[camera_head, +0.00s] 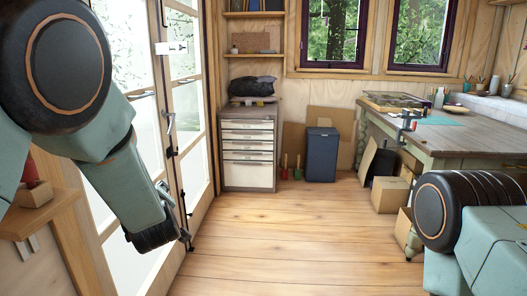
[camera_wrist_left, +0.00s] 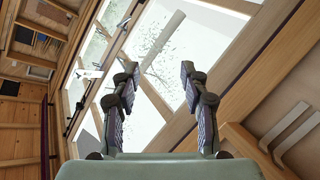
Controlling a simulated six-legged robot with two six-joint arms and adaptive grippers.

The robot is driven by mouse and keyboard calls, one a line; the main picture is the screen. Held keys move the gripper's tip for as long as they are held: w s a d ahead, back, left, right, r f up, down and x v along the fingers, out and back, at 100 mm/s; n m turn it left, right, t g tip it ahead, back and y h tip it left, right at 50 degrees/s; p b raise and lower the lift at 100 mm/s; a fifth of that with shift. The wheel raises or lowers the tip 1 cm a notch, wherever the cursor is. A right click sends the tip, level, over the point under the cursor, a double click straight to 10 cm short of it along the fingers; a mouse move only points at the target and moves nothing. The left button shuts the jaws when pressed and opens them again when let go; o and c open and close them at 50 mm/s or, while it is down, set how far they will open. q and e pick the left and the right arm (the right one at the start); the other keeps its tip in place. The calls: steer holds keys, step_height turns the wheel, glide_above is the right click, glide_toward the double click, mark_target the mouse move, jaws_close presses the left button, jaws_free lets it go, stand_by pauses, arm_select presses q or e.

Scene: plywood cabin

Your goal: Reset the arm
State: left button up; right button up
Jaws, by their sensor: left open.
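My left arm (camera_head: 115,140) comes in from the upper left in the head view and hangs down in front of the glazed doors. My left gripper (camera_head: 186,238) is at its lower end, partly hidden behind the wrist. In the left wrist view the left gripper (camera_wrist_left: 158,78) has its two fingers spread apart, with nothing between them. Behind them are the bright door panes. My right arm (camera_head: 470,220) shows at the lower right, below the workbench. Its gripper is out of the frame.
The glazed doors (camera_head: 145,97) with a handle stand close to my left arm. A workbench (camera_head: 455,137) is at the right, with cardboard boxes (camera_head: 390,194) beneath. A drawer cabinet (camera_head: 247,150) and a blue bin (camera_head: 321,155) stand at the back. The middle wooden floor (camera_head: 285,235) is clear.

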arm_select(q)
steer(key=s+d+f+m+g+h, duration=0.2)
steer(key=s+f+m+g+h, duration=0.5)
steer(key=s+f, duration=1.3)
steer(key=s+f+m+g, duration=0.1)
steer(key=s+f, duration=0.3)
steer(key=s, duration=0.5)
steer(key=s+d+f+m+g, duration=0.1)
steer(key=s+f+m+g, duration=0.1)
steer(key=s, duration=0.7)
steer(key=s+d+f+m+g, duration=0.1)
steer(key=s+f+m+g, duration=0.1)
steer(key=s+f, duration=0.4)
steer(key=s+g, duration=0.1)
steer(key=s, duration=0.2)
steer(key=shift+s+f+g, duration=0.15)
steer(key=shift+f+g, duration=0.15)
